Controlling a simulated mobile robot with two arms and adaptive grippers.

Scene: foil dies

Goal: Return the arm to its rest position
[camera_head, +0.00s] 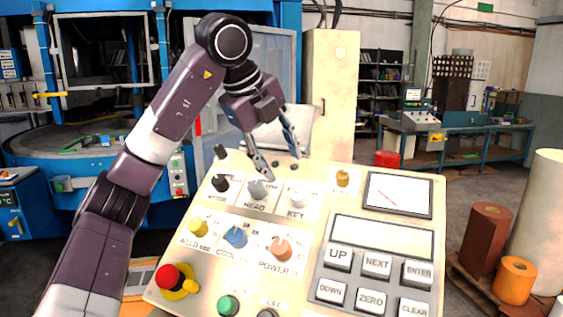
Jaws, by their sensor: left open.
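My left arm comes in from the lower left and bends at a raised elbow. My left gripper (282,160) hangs over the upper left part of a cream control panel (312,205), with its fingers spread apart and nothing between them. The fingertips are near the knobs marked HEAD and KEY; I cannot tell whether they touch the panel. My right gripper is not in view.
The panel carries a red emergency button (170,277), a blue knob (235,237), an orange knob (280,248) and several grey keys. A blue machine (100,180) stands behind left. Orange and brown rolls (514,281) stand at right. Open floor lies behind the panel.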

